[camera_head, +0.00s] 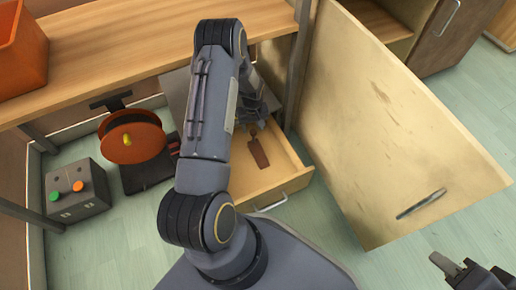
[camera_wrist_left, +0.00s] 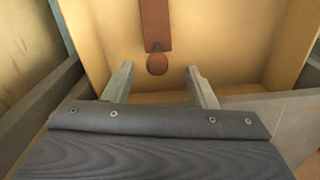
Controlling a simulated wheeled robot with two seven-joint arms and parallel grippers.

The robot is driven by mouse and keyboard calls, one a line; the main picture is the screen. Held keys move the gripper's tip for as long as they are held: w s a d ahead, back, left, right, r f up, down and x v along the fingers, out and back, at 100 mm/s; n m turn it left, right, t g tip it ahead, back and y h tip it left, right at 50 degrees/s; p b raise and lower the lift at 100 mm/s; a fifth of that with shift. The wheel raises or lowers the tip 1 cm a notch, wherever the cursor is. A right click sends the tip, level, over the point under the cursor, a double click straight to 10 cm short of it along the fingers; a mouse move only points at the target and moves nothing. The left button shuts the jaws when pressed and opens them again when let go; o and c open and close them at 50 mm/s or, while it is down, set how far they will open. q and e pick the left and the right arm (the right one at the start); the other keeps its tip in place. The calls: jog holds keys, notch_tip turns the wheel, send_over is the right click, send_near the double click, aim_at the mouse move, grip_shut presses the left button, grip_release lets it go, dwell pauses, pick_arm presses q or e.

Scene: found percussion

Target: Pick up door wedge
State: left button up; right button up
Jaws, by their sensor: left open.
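A reddish-brown door wedge (camera_head: 260,153) with a rounded knob at one end lies in the open wooden drawer. In the left wrist view the wedge (camera_wrist_left: 155,28) is beyond the fingertips, with its knob end nearest to them. My left gripper (camera_head: 256,113) is partly hidden behind my arm, over the back of the drawer near the knob end. In the left wrist view its fingers (camera_wrist_left: 160,76) are apart with nothing between them. My right gripper (camera_head: 468,268) is at the bottom right corner, partly cut off, well away from the drawer.
The drawer (camera_head: 291,184) has low walls around the wedge. A wooden shelf (camera_head: 120,50) runs above, with an orange bin (camera_head: 22,60) on it. A large open door panel (camera_head: 390,130) stands right of the drawer. A grey button box (camera_head: 77,190) and an orange reel device (camera_head: 132,140) sit left.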

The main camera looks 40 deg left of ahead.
aim_at(253, 131)
pick_arm(q)
jog(key=f+b, duration=0.2)
jog(key=f, duration=0.1)
jog(key=f+b, duration=0.1)
jog(key=shift+w+a+f, duration=0.3)
jog(key=shift+w+f, duration=0.05)
jog(key=shift+f, duration=0.45)
jog(key=shift+r, duration=0.1)
jog(key=shift+c, duration=0.2)
grip_shut()
